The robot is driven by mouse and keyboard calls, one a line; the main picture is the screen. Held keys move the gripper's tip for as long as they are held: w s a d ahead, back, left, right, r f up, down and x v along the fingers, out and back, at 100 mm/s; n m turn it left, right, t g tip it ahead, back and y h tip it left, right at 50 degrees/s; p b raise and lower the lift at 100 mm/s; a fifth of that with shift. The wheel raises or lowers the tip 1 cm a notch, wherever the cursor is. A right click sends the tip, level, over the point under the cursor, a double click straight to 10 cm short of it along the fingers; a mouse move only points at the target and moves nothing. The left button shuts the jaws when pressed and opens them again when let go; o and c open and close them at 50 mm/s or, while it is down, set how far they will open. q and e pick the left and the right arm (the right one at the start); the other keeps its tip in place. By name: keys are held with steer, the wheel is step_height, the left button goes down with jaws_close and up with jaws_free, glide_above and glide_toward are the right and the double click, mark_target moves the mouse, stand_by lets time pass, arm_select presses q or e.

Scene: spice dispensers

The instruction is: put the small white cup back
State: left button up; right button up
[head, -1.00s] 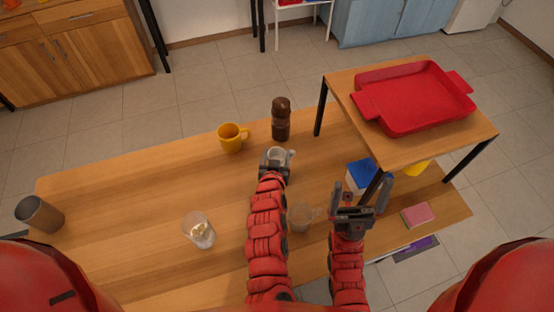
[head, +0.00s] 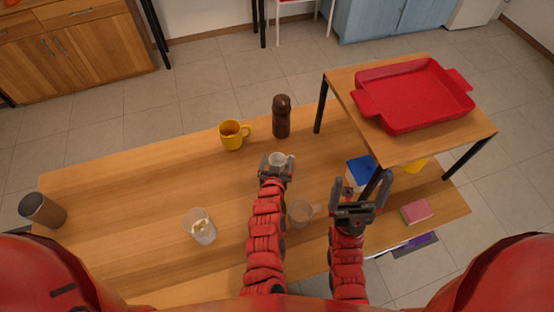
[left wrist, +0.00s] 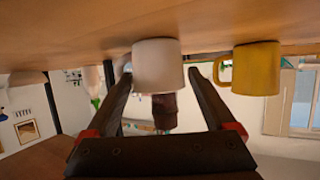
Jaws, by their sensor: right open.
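The small white cup (head: 278,158) stands on the wooden table, right by the tips of my left gripper (head: 277,166). In the left wrist view, which is upside down, the white cup (left wrist: 157,66) has its base against the tabletop and its handle to the left. The two fingers of my left gripper (left wrist: 160,75) are spread to either side of the cup, with a small gap visible on the right. My right gripper (head: 361,184) is open and empty, over the table's right part.
A yellow mug (head: 231,136) and a brown bottle (head: 281,117) stand behind the cup. A glass (head: 200,227), a clear cup (head: 299,214) and a dark tumbler (head: 43,210) stand nearer me. A raised shelf (head: 455,138) with a red dish (head: 415,95) covers the right back.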

arm_select(q)
steer(key=shift+o, duration=0.5)
steer(key=shift+r, duration=0.2)
steer(key=shift+s, duration=0.2)
steer(key=v, duration=1)
steer(key=shift+s+r+b, duration=0.2)
steer(key=shift+s+b, duration=0.05)
steer(key=shift+b, duration=0.1)
steer(key=shift+s+a+r, duration=0.15)
steer(key=shift+s, duration=0.3)
